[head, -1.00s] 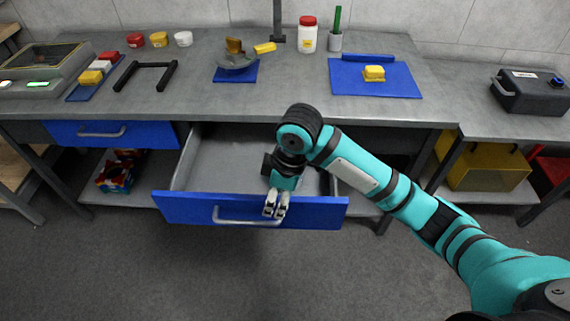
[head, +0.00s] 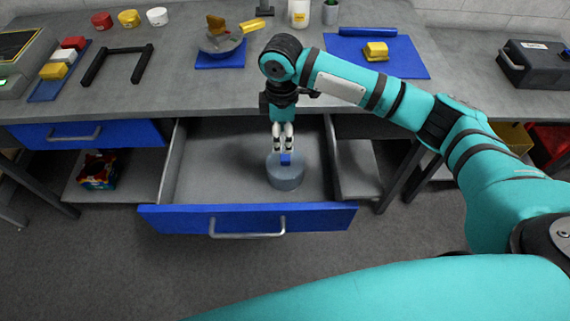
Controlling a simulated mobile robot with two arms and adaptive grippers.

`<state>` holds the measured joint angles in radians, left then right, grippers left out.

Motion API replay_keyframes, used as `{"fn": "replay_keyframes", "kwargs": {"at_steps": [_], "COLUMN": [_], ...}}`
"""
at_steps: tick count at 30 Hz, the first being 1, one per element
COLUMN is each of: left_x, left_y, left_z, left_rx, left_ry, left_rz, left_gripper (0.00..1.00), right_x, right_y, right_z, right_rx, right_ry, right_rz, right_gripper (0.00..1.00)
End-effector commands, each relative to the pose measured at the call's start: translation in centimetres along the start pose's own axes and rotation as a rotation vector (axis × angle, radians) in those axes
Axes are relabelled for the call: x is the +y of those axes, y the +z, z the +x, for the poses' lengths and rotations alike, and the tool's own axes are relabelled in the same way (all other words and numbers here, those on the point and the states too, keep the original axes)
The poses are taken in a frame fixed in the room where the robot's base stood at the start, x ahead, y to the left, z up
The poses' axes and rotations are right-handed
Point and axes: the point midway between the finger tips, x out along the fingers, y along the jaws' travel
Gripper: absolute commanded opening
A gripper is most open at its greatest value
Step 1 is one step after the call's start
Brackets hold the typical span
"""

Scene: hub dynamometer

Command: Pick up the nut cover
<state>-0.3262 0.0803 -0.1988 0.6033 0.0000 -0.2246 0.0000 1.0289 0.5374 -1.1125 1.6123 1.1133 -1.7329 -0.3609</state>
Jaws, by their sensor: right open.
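A short grey-blue round piece with a small blue knob on top, which looks like the nut cover (head: 284,176), stands in the open drawer, right of its middle. My right gripper (head: 285,152) points down directly over it, with its fingertips at the blue knob. The fingers are open, a narrow gap apart, and hide part of the knob; I cannot tell whether they touch it. My left gripper is not in view.
The drawer (head: 205,180) is pulled out, with a blue front and grey handle (head: 247,235). Its left part is bare. The workbench (head: 180,90) edge is behind my right gripper. A blue mat (head: 345,63) holds a yellow block (head: 376,51).

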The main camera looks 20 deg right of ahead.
Motion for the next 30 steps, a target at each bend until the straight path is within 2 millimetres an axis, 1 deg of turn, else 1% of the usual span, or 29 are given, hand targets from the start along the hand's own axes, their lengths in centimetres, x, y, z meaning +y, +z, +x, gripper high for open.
{"fn": "replay_keyframes", "kwargs": {"at_steps": [1,3,7,10,14,18,20,24,29,30], "left_x": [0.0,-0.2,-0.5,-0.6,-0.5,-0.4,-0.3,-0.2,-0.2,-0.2], "left_y": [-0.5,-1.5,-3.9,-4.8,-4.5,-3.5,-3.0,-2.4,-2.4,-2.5], "left_z": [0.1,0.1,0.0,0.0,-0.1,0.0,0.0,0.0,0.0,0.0], "left_rx": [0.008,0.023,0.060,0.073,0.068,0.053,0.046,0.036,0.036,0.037], "left_ry": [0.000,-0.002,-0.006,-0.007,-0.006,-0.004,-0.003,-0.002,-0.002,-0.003], "left_rz": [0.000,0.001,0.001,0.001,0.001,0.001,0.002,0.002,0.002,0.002], "left_gripper": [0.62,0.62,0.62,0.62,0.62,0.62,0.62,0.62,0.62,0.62], "right_x": [-0.1,0.0,0.0,-0.1,-0.2,-0.3,-0.3,-0.2,-0.2,-0.3], "right_y": [0.1,0.0,0.0,0.1,0.5,0.7,0.7,0.7,0.7,0.7], "right_z": [1.0,2.0,3.0,3.6,5.3,7.4,7.9,8.4,8.4,8.4], "right_rx": [-0.002,-0.001,-0.001,-0.001,-0.002,-0.001,-0.001,0.000,0.000,0.000], "right_ry": [-0.002,0.000,0.000,0.000,0.000,-0.001,0.000,0.002,0.002,0.002], "right_rz": [0.001,0.001,0.000,0.000,0.000,0.000,-0.001,-0.001,-0.001,-0.001], "right_gripper": [0.54,0.54,0.54,0.54,0.54,0.54,0.54,0.54,0.54,0.49]}}
